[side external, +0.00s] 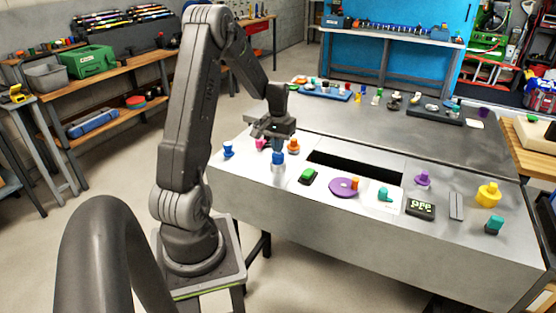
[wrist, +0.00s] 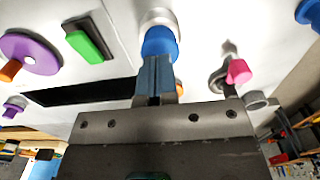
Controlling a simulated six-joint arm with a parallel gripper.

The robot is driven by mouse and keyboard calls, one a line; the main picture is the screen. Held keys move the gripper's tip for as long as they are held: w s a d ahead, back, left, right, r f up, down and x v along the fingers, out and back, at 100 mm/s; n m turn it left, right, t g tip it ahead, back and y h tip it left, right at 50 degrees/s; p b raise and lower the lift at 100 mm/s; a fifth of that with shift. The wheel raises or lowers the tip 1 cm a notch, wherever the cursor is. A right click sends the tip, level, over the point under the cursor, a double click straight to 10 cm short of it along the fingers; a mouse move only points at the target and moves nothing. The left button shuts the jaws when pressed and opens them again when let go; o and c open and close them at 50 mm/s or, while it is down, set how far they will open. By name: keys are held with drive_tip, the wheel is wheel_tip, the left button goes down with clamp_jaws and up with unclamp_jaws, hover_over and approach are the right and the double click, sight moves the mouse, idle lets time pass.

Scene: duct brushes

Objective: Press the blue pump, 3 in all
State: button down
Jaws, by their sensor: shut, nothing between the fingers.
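The blue pump (side external: 278,159) stands on a silver collar at the front left of the grey bench. It also shows in the wrist view (wrist: 160,42), with its pale collar behind it. My gripper (side external: 277,146) is right above the pump, pointing down, with its fingers closed together and empty. In the wrist view the shut fingertips (wrist: 155,62) overlap the blue cap's lower edge. I cannot tell whether they touch it. Part of the cap is hidden behind the fingers.
A second blue knob (side external: 228,149) stands to the left, and an orange knob (side external: 294,146) is close behind the pump. A pink knob (wrist: 238,72) is near my gripper. A green rocker (side external: 308,176) and a purple disc (side external: 343,187) lie to the right.

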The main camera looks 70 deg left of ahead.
drive_tip(key=shift+f, duration=1.35)
drive_tip(key=shift+r, duration=1.45)
